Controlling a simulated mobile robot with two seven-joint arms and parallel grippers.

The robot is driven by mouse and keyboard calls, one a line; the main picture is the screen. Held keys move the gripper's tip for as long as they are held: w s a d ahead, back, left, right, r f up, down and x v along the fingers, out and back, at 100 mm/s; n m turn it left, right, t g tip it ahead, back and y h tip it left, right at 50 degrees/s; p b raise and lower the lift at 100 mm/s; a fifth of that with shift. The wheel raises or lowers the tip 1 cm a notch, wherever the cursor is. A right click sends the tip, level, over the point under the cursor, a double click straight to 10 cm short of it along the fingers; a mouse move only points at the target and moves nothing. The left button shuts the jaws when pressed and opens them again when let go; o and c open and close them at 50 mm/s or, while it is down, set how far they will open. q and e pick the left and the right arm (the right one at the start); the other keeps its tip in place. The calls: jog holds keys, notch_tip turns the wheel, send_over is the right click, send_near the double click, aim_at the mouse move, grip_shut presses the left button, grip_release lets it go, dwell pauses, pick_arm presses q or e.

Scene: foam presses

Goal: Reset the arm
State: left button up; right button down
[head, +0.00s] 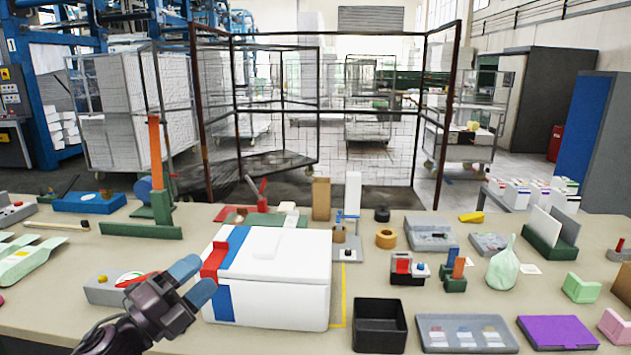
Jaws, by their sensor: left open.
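My left gripper (193,281) comes in from the lower left. Its two blue-tipped fingers are apart, with nothing seen between them. The fingertips are beside the left end of a white box (285,285), close to its red latch (214,260); I cannot tell whether they touch it. The box has a blue stripe and a closed lid, and stands on the table. My right gripper is not in view.
A grey box with a red part (104,290) sits behind my left gripper. A green stand with an orange upright (155,140) rises at the back left. A black open bin (380,325) and a grey tray (467,333) stand right of the white box. Several small devices crowd the table.

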pick_arm(q)
jog(key=s+a+f+n+y, duration=0.3)
jog(key=f+n+y, duration=0.2)
jog(key=f+n, duration=0.4)
jog(key=s+a+f+n+y, duration=0.25)
jog(key=f+n+y, duration=0.35)
jog(key=f+n, duration=0.4)
jog(key=s+a+f+n+g+y, duration=0.2)
jog(key=s+f+n+g, duration=0.3)
jog(key=s+f, duration=1.1)
jog(key=s+n, duration=0.1)
jog(key=s, duration=0.2)
jog(key=shift+s+f+n+g+y, duration=0.2)
jog(key=shift+s+n+g+y, duration=0.1)
jog(key=shift+y, duration=0.1)
